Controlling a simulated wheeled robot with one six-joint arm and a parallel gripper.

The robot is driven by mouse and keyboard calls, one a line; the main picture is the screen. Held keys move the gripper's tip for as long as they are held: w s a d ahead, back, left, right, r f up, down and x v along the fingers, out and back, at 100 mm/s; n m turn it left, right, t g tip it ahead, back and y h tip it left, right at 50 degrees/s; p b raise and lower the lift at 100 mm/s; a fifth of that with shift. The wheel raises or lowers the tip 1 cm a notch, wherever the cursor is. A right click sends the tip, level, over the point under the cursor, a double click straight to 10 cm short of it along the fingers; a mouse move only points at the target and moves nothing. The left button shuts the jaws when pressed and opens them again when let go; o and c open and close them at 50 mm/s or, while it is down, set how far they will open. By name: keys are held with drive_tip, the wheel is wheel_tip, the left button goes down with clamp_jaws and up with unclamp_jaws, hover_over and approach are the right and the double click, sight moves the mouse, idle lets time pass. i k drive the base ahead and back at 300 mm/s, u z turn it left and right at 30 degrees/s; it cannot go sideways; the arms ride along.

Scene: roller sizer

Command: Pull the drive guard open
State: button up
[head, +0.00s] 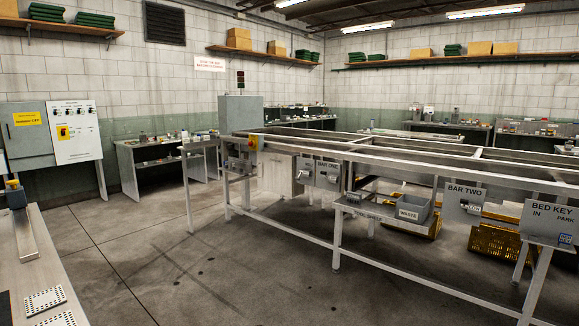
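The roller sizer is a long grey metal frame (400,150) on legs, running from the middle back to the right. A tall grey box (240,113) stands at its far left end. A yellow and red control (253,143) is just below the box. No part is labelled as the drive guard, and I cannot tell whether the grey box is it. My gripper is not in view.
A grey cabinet (27,150) and a white switch panel (73,133) are at left. Below them is a bench (30,265). The floor (190,265) between bench and frame is clear.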

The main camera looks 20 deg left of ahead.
sight(274, 171)
drive_tip(key=u, duration=0.3)
drive_tip(key=i, duration=0.75)
drive_tip(key=u, duration=1.2)
drive_tip(key=i, duration=1.5)
drive_tip(key=u, duration=0.5)
drive_tip(key=i, duration=2.1)
drive_tip(key=z, duration=0.55)
drive_tip(key=i, duration=1.45)
drive_tip(key=z, duration=1.2)
drive_tip(key=k, duration=0.25)
drive_tip(key=z, duration=0.05)
